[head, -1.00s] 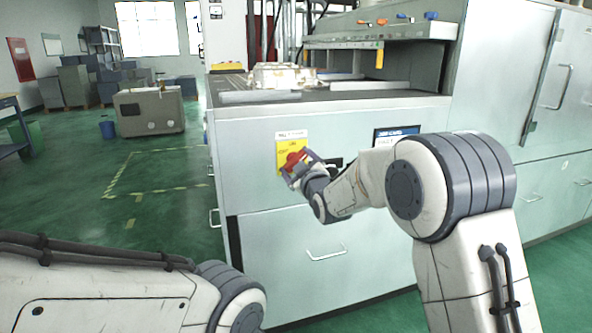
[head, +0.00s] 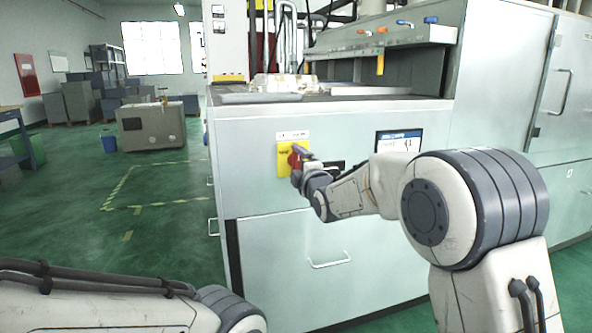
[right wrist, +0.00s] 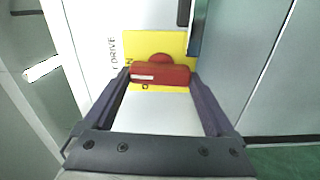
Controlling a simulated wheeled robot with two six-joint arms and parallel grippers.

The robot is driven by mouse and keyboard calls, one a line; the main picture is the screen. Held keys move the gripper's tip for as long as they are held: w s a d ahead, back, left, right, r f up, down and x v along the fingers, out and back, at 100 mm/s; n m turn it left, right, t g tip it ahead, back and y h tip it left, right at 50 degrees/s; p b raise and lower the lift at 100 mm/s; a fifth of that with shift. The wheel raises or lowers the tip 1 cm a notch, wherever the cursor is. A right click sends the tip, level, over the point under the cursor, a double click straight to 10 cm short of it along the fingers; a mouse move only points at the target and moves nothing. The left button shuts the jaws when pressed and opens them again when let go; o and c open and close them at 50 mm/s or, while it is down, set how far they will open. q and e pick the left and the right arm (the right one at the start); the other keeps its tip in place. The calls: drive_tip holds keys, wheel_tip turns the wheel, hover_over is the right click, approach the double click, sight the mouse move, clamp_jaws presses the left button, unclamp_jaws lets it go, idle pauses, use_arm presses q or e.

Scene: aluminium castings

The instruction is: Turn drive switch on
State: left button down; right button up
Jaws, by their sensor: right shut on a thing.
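The drive switch is a red rotary handle (right wrist: 160,73) on a yellow plate (head: 283,160) fixed to the front of the pale green machine (head: 250,185). In the head view the red handle (head: 294,160) is partly hidden by my right gripper (head: 303,160). In the right wrist view the handle bar lies crosswise between the two fingers of my right gripper (right wrist: 160,78), which is shut on it. Part of the word "DRIVE" is readable on the label beside the plate. My left arm shows at the lower left, but its gripper is not in view.
A small screen (head: 398,141) is on the machine front, right of the switch. A drawer handle (head: 330,262) sits below. Castings (head: 285,83) lie on the machine top. Open green floor is at the left, with a grey cabinet (head: 150,126) farther back.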

drive_tip(key=shift+f+n, duration=0.1)
drive_tip(key=shift+n, duration=0.4)
drive_tip(key=o, duration=1.1)
drive_tip(key=shift+c, duration=0.2)
drive_tip(key=shift+s+d, duration=0.15)
drive_tip(key=shift+s, duration=0.4)
drive_tip(key=v, duration=0.9)
drive_tip(key=shift+s, duration=0.15)
